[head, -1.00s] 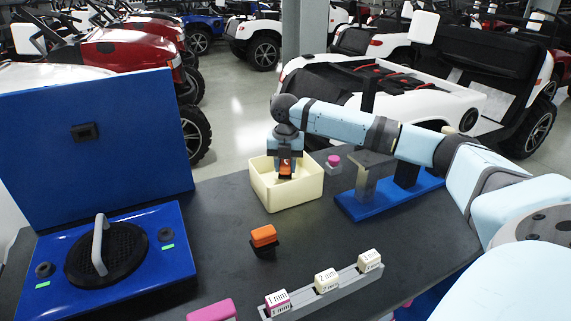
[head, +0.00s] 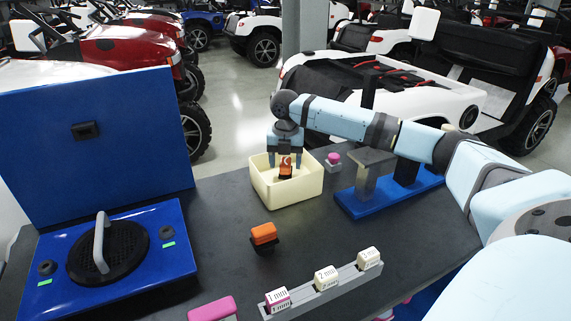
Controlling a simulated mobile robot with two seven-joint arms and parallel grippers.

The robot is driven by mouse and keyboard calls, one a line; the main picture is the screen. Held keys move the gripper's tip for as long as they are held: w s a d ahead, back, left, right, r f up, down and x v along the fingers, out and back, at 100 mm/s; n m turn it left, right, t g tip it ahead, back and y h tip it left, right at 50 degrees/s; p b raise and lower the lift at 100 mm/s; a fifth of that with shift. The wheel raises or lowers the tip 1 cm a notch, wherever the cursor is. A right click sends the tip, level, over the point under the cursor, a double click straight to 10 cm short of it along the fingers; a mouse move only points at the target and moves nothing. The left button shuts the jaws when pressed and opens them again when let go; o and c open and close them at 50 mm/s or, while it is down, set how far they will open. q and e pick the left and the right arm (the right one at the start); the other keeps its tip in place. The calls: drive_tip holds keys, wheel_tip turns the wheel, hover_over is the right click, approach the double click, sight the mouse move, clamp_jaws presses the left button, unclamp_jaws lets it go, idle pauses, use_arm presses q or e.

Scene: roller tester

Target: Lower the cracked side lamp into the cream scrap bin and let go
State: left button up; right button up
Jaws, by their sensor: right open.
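The cream scrap bin (head: 287,199) stands on the dark table near its far edge. The cracked side lamp (head: 285,168), orange-red with a dark base, is inside the bin between the fingers of my right gripper (head: 286,165). That gripper reaches down into the bin from above, its fingers apart with a gap on each side of the lamp. Whether the lamp rests on the bin floor is hard to tell. Another orange lamp (head: 264,234) with a black base sits on the table in front of the bin. My left gripper is not in view.
A grey rack (head: 325,291) with several labelled blocks lies at the front. A blue stand (head: 392,200) and a small pink-topped piece (head: 334,158) are right of the bin. A blue tester (head: 150,235) with a round black plate is at left. Bare table lies between.

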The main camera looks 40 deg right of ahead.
use_arm(q)
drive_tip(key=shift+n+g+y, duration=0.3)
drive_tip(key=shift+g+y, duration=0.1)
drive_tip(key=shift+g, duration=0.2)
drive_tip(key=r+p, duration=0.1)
drive_tip(key=p, duration=0.3)
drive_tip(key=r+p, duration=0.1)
drive_tip(key=p, duration=0.3)
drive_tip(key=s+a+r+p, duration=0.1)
drive_tip(key=p, duration=0.3)
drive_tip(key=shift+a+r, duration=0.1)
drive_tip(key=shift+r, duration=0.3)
use_arm(e)
wheel_tip(320, 180, up, 19)
drive_tip(key=shift+f, duration=0.2)
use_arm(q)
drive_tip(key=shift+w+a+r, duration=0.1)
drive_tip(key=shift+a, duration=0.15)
